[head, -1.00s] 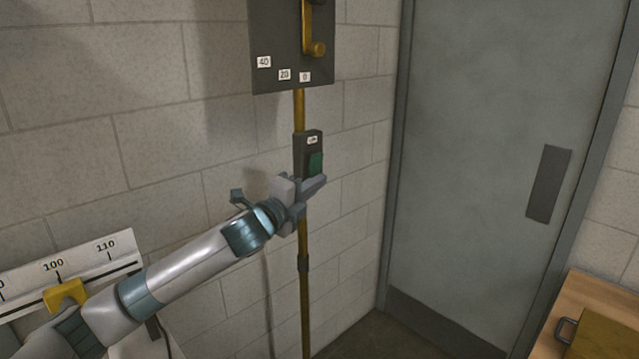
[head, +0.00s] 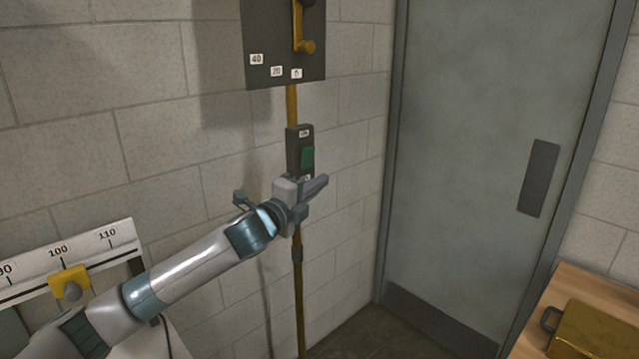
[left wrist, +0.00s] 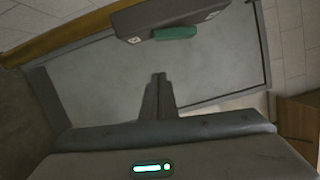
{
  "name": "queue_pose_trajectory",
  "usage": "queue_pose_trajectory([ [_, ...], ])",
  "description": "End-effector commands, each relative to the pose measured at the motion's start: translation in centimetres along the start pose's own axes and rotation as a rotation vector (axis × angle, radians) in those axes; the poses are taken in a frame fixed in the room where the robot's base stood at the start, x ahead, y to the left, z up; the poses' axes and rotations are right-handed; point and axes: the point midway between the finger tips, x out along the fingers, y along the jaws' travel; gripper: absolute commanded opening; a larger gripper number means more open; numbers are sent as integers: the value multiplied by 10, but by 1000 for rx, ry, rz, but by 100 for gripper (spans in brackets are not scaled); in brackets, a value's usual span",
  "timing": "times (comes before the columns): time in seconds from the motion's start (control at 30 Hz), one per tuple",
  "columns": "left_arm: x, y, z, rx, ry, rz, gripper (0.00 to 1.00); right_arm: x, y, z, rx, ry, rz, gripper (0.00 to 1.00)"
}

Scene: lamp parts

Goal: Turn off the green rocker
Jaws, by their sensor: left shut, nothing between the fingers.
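The green rocker (head: 307,157) sits on a dark switch box (head: 294,150) on the yellow conduit on the wall. It has a small white label above it and another below. In the left wrist view the green rocker (left wrist: 176,33) and its box (left wrist: 165,15) show at the top, apart from the fingers. My left gripper (head: 322,184) is shut and empty, just below the rocker; its fingers also show in the left wrist view (left wrist: 158,82). I cannot tell from the head view whether it touches the box's lower end. My right gripper is not in view.
A dark panel (head: 270,45) with a yellow lever (head: 304,40) and number labels hangs above the switch. A grey door (head: 455,150) is to the right. A wooden table (head: 540,320) with a brass-coloured box (head: 598,335) is at lower right. A scale (head: 110,250) with a yellow slider (head: 69,283) is at lower left.

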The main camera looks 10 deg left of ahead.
Motion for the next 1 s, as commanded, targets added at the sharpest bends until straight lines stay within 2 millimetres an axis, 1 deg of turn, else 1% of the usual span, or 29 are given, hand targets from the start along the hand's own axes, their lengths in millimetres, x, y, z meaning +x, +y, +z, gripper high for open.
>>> queue_pose_trajectory([
  [0.27,-23,2,0,2,-1,-1,0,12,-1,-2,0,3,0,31],
  [0.47,-50,4,0,1,1,0,0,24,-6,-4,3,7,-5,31],
  [0.6,-72,4,0,3,1,-1,0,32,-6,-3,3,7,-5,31],
  [0.7,-84,4,0,1,0,0,0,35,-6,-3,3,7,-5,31],
  [0.83,-92,2,0,1,0,0,0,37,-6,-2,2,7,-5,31],
  [1.0,-95,1,0,0,0,0,0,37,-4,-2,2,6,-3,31],
])
